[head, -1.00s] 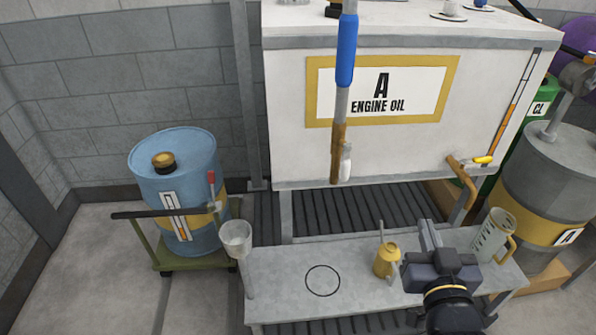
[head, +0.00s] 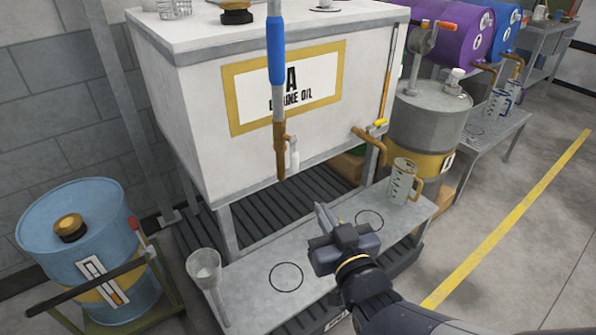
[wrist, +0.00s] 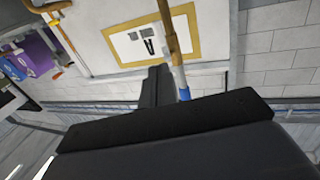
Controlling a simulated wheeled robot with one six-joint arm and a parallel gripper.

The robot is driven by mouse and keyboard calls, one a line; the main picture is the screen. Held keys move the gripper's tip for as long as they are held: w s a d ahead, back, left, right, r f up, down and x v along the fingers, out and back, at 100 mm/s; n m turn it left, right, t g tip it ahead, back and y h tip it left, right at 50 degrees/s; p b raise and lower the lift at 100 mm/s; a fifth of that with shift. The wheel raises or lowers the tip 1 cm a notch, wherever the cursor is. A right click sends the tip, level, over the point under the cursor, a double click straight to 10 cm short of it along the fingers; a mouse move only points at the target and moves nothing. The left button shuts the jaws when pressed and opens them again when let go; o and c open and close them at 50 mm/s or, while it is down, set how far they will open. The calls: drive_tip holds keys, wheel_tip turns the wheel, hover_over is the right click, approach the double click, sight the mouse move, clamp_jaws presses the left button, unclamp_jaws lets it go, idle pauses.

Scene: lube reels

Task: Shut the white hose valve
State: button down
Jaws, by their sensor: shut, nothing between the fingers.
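The white hose valve (head: 294,153) is a small white lever hanging beside the brown nozzle (head: 279,150) of a hose with a blue sleeve (head: 275,50). The hose hangs in front of the white engine oil tank (head: 190,110). My gripper (head: 323,215) is shut and empty, below and right of the valve in the head view, apart from it. In the wrist view, the dark fingers (wrist: 157,85) overlap the hose; its brown part (wrist: 168,28) and a bit of blue (wrist: 184,93) show. The white lever cannot be made out there.
A grey bench (head: 250,265) below the tank holds a clear jug (head: 402,182). A funnel (head: 204,268) stands at its left end. A blue drum (head: 75,235) on a cart is at left. A grey drum (head: 430,120) stands right. The floor right of the bench is open.

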sight(297, 163)
drive_tip(key=p+x, duration=0.1)
drive_tip(key=x, duration=1.3)
drive_tip(key=shift+w+f+b, duration=0.1)
drive_tip(key=shift+f+b, duration=0.1)
drive_tip(key=shift+b, duration=0.25)
drive_tip(key=shift+d+n+b, duration=0.1)
drive_tip(key=shift+n+b, duration=0.2)
drive_tip(key=shift+b, duration=0.05)
